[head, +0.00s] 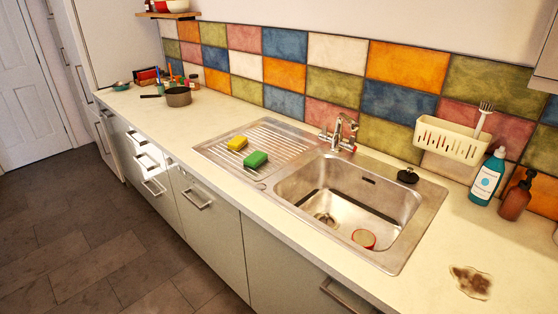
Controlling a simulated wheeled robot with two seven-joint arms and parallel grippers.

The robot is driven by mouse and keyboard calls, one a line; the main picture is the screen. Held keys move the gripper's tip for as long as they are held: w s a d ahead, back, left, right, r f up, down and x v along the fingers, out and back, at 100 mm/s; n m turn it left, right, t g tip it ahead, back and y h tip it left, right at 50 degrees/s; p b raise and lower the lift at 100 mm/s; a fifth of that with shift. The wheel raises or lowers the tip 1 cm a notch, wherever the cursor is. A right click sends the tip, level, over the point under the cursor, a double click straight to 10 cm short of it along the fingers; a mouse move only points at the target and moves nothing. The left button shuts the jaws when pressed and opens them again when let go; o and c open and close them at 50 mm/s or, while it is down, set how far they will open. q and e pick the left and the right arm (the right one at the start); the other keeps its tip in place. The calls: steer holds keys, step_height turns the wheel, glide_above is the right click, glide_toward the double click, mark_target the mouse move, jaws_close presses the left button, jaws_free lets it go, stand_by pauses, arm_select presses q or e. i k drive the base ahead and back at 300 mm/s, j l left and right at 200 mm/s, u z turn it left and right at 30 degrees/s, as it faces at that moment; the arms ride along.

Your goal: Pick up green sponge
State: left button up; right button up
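The green sponge (254,159) lies on the ribbed metal drainboard (222,152), left of the sink basin. A yellow sponge (237,143) lies just behind it and to its left, with a small gap between them. The green sponge is fully visible, with nothing on top of it. Neither of my grippers shows in the head view.
The sink basin (318,184) holds a small red round item (363,238). A faucet (340,132) stands behind it. A black plug (408,176), a teal bottle (487,177), a brown bottle (515,197) and a stain (470,281) are at right. A pot (177,96) stands far left.

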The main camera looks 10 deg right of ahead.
mark_target(257, 159)
steer(key=i+j+z, duration=0.15)
steer(key=z, duration=0.25)
steer(key=i+j+z, duration=0.1)
steer(key=j+z, duration=0.15)
steer(key=z, duration=0.15)
steer(key=i+j+z, duration=0.1)
steer(key=j+z, duration=0.15)
steer(key=z, duration=0.15)
